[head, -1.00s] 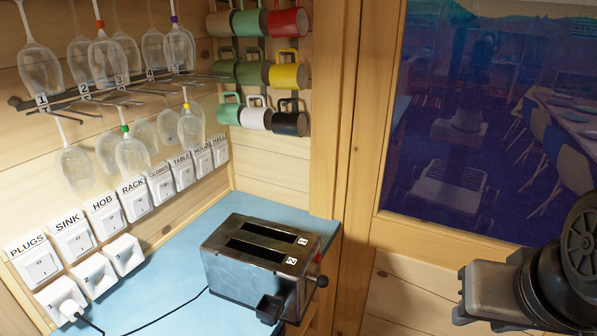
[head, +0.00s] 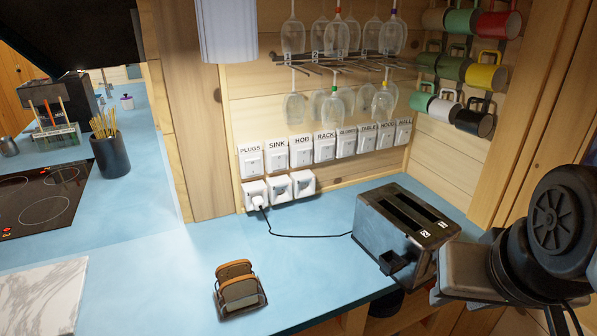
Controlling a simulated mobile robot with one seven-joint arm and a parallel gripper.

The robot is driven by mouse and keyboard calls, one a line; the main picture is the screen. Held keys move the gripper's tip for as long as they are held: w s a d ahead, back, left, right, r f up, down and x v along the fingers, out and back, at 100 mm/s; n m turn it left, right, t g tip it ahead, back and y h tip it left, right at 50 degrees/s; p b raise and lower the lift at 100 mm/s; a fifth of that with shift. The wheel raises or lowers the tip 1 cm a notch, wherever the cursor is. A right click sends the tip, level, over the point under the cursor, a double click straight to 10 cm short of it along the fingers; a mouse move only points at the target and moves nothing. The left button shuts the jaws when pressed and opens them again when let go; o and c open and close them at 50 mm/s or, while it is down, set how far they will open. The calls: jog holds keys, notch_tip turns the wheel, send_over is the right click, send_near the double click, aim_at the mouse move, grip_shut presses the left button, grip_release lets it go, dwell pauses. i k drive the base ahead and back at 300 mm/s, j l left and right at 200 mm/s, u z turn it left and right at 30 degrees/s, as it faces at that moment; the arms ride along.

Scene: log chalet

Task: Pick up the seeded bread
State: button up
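Two slices of brown bread (head: 237,272) stand upright, one behind the other, in a small holder (head: 243,303) on the blue counter, low in the middle of the head view. Seeds are too small to make out, so I cannot tell which slice is seeded. Part of my arm shows at the right edge, beyond the toaster and well apart from the bread. My gripper's fingers are not visible.
A metal toaster (head: 405,225) stands right of the bread, its cord running to a socket (head: 257,195). A black hob (head: 40,200), a pot of sticks (head: 110,150) and a marble board (head: 42,298) are at left. Glasses and mugs hang above. The blue counter (head: 150,265) around the bread is clear.

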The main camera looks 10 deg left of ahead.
aim_at(226, 271)
jog(key=j+u, duration=0.1)
jog(key=u, duration=0.35)
jog(key=i+u, duration=0.15)
jog(key=u, duration=0.8)
jog(key=k+l+z, duration=0.1)
jog(key=k+z, duration=0.2)
jog(key=k, duration=0.3)
jog(key=j+z, duration=0.2)
jog(key=z, duration=1.4)
jog(key=i+j, duration=0.45)
jog(key=j, duration=0.3)
jog(key=k, duration=0.4)
jog(key=k+u, duration=0.1)
jog(key=u, duration=1.05)
jog(key=i+j+u, duration=0.3)
jog(key=u, duration=0.25)
jog(key=i+j, duration=0.05)
jog(key=i, duration=0.05)
